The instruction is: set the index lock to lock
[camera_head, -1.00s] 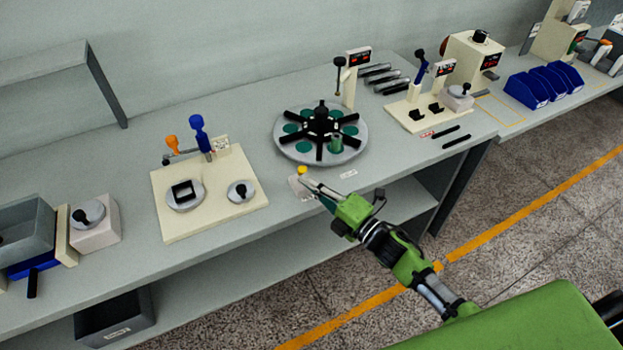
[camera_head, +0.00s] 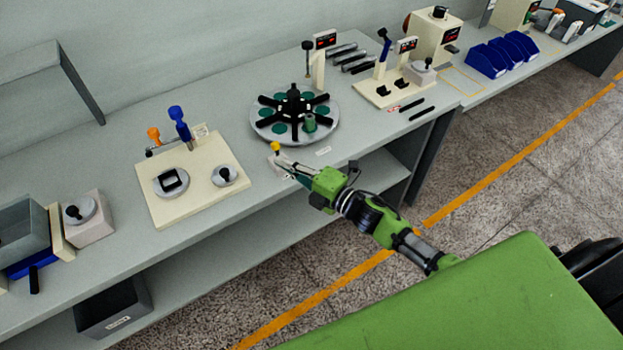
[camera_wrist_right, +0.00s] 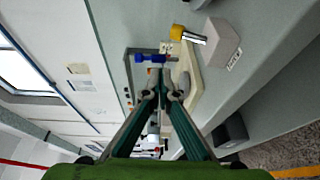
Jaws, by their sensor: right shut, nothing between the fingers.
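The index lock looks to be the small pale block (camera_head: 283,172) with a yellow knob (camera_head: 275,147), at the bench's front edge beside the turntable. In the right wrist view, the yellow knob (camera_wrist_right: 178,32) sits on a short metal lever from the pale block (camera_wrist_right: 215,45), above and right of my fingertips. A label on the block is too small to read. My right gripper (camera_head: 274,160) is shut and empty, its tips just below the knob in the head view and partly covering the block. In the wrist view, the fingertips (camera_wrist_right: 163,95) are apart from knob and lever. My left gripper is not in view.
The turntable (camera_head: 262,133) with black arms and green discs stands behind the lock. A cream plate (camera_head: 198,205) with blue and orange handles lies to the left. A cream fixture (camera_head: 375,95) and blue bins (camera_head: 490,62) stand to the right.

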